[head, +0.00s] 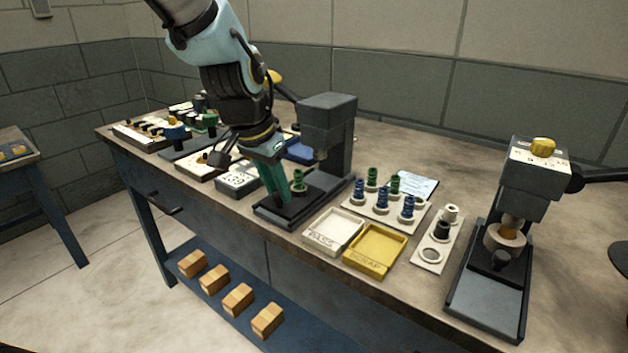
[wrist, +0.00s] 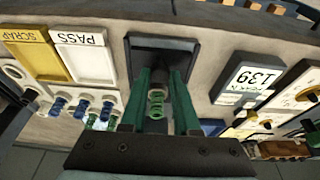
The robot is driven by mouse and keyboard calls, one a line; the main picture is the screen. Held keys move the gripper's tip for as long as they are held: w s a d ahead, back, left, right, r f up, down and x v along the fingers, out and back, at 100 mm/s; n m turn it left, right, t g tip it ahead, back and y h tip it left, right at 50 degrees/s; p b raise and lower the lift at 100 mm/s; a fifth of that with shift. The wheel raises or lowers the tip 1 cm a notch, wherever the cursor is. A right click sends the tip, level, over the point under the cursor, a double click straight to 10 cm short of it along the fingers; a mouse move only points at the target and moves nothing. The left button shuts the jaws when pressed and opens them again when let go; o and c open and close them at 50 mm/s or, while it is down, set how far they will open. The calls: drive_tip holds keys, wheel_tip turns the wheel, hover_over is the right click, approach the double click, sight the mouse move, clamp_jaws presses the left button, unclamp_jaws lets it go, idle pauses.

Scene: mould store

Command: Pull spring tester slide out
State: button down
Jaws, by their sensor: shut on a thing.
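The spring tester (head: 326,120) is a dark grey press with an upright column, standing mid-bench in the head view. A green coil spring (head: 299,183) stands upright on its slide, under or just in front of the press head; I cannot tell which. My gripper (head: 284,202) reaches down to the front of the slide, its green fingers shut on what appears to be the slide's dark handle, mostly hidden between the tips. In the wrist view the fingers (wrist: 161,72) straddle the handle over the dark tester base (wrist: 186,48). The green spring also shows between them (wrist: 156,103).
A white PASS tray (head: 334,231) and a yellow SCRAP tray (head: 374,248) sit right of the tester. Behind them is a rack (head: 421,214) of blue and green springs. A second press (head: 540,178) stands far right. A display box (head: 238,180) sits close on the left.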

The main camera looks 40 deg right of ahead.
drive_tip(key=shift+s+a, duration=0.1)
drive_tip(key=shift+a, duration=0.4)
drive_tip(key=shift+s+a, duration=0.2)
drive_tip(key=shift+a, duration=0.45)
drive_tip(key=shift+s+a, duration=0.15)
drive_tip(key=shift+a, duration=0.5)
unclamp_jaws()
drive_tip(key=shift+r, duration=0.1)
wheel_tip(320, 180, up, 7)
drive_tip(key=p, duration=0.6)
idle(0.4)
